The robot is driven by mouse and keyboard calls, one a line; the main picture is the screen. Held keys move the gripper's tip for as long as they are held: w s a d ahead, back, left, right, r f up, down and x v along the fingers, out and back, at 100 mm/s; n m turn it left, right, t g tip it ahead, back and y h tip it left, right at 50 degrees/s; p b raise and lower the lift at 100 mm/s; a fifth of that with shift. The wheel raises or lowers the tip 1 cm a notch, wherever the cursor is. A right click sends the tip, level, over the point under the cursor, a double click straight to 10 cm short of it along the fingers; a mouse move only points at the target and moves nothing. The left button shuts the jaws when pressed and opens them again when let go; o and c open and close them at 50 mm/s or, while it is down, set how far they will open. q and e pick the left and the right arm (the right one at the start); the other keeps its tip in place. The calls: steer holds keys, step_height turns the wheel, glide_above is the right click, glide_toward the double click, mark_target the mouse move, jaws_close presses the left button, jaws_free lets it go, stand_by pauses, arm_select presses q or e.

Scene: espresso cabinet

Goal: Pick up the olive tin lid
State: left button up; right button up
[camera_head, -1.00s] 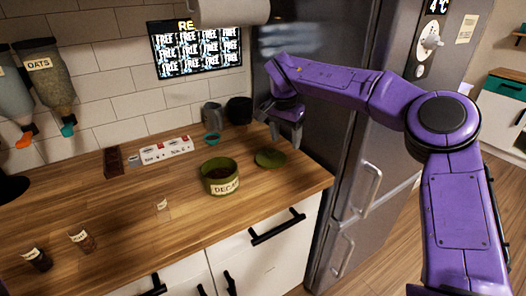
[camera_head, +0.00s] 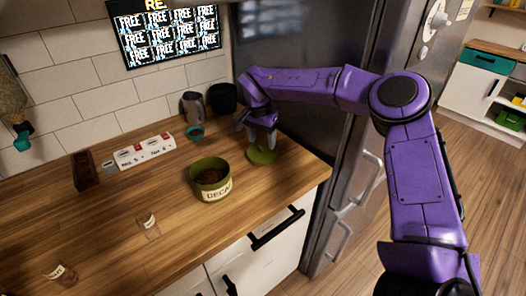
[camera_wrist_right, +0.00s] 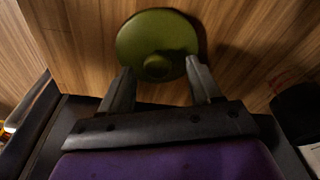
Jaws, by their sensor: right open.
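The olive tin lid (camera_head: 264,156) lies flat on the wooden counter, to the right of the olive tin (camera_head: 213,184), which is labelled DECAF and holds dark contents. In the right wrist view the lid (camera_wrist_right: 157,45) is a round green disc with a knob on top. I cannot tell whether the fingertips touch the lid. My left gripper is not in view.
A grey pitcher (camera_head: 193,106) and a black container (camera_head: 223,97) stand behind, near the wall. The fridge (camera_head: 300,75) rises close to my right arm. The front counter is mostly clear.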

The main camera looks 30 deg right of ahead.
steer(key=shift+s+d+f, duration=0.1)
steer(key=shift+d+f, duration=0.2)
steer(key=shift+f, duration=0.5)
jaws_close()
steer(key=shift+r, duration=0.1)
